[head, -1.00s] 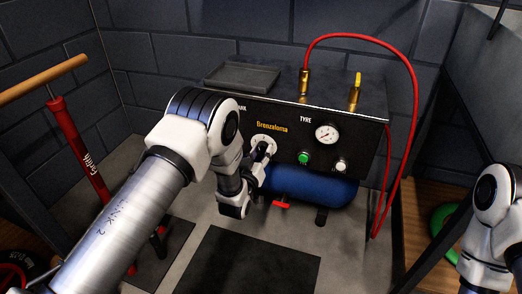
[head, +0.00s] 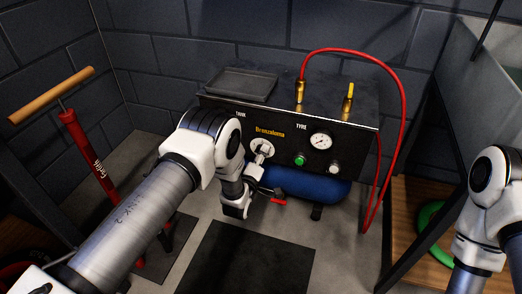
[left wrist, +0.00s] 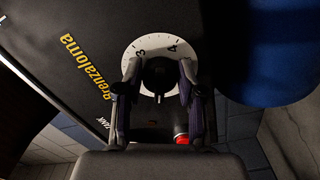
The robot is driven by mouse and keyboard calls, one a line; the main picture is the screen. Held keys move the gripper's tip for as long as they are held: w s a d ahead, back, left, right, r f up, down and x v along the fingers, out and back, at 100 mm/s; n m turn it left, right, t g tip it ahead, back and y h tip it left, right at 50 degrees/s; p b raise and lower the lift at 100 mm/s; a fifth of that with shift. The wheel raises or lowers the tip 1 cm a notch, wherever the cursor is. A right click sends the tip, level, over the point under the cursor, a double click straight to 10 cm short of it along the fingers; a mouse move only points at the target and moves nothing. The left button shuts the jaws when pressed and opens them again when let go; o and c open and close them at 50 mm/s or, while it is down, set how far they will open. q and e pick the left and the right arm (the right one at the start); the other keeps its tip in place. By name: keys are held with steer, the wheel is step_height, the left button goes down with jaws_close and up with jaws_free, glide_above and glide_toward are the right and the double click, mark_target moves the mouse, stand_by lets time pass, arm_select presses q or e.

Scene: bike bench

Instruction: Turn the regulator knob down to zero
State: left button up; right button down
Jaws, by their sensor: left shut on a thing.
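The regulator knob (left wrist: 157,74) is black and sits in the middle of a white dial (left wrist: 146,46) with numbers, 3 and 4 showing at its upper edge in the left wrist view. My left gripper (left wrist: 159,80) is shut on the knob, one finger on each side of it. In the head view the gripper (head: 261,154) reaches the dial on the left part of the compressor's black panel (head: 292,136) and mostly covers the knob. The pointer and the zero mark cannot be made out. My right arm shows at the right edge, its gripper out of frame.
A gauge (head: 320,141), a green button (head: 299,160) and a pale knob (head: 333,168) sit to the right on the panel. A red hose (head: 402,110) loops at the right. A red lever (head: 279,201) and blue tank (head: 310,185) are below. A red pump (head: 83,145) stands left.

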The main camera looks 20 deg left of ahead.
arm_select(q)
steer(key=n+p, duration=0.2)
steer(key=n, duration=0.1)
steer(key=shift+r+n, duration=0.25)
steer(key=shift+n, duration=0.05)
steer(key=n+p, duration=0.2)
steer(key=n, duration=0.1)
steer(key=shift+r+n, duration=0.1)
steer(key=shift+n, duration=0.2)
steer(key=n+p, duration=0.1)
steer(key=n, duration=0.3)
steer(key=shift+p, duration=0.3)
steer(key=shift+n, duration=1)
steer(key=shift+p, duration=0.3)
steer(key=o, duration=1.1)
steer(key=s, duration=1.2)
steer(key=shift+a, duration=0.25)
